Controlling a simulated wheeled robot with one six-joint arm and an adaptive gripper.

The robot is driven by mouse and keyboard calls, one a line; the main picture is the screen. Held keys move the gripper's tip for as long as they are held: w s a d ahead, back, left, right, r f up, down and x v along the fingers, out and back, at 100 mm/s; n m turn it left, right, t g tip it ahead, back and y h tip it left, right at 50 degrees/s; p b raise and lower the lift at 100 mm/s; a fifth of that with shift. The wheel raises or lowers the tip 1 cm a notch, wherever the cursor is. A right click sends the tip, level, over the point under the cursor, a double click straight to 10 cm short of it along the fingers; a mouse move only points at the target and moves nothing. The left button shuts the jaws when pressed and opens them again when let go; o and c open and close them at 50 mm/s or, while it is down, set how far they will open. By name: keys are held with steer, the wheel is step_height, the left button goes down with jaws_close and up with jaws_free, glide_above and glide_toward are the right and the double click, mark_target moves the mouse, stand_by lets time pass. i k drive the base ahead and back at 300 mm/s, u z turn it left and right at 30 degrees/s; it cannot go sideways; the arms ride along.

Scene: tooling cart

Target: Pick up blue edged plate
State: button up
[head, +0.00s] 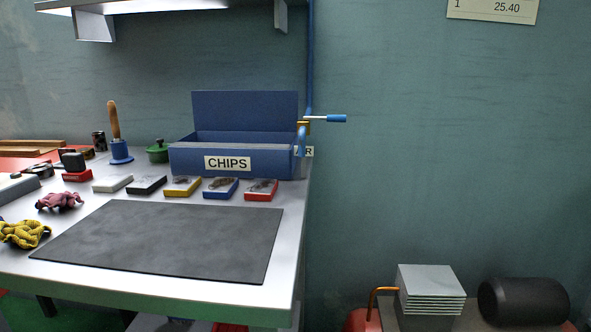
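A small flat piece with blue edges (220,188) lies on the light metal table top in the head view and fits the blue edged plate. It is in a row between a yellow-edged piece (183,187) and a red-edged piece (261,190). Its top is grey with a darker shape on it, too small to make out. It lies in front of the blue box marked CHIPS, apart from it. My gripper is not in view.
The open blue CHIPS box (190,159) stands behind the row. A dark mat (160,240) covers the table front. White (113,184) and black (147,185) pieces lie left. A blue-handled valve (330,118) juts out at right. A shelf (150,5) hangs above.

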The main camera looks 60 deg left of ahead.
mark_target(219, 187)
steer(key=i, duration=0.6)
steer(key=u, duration=2.6)
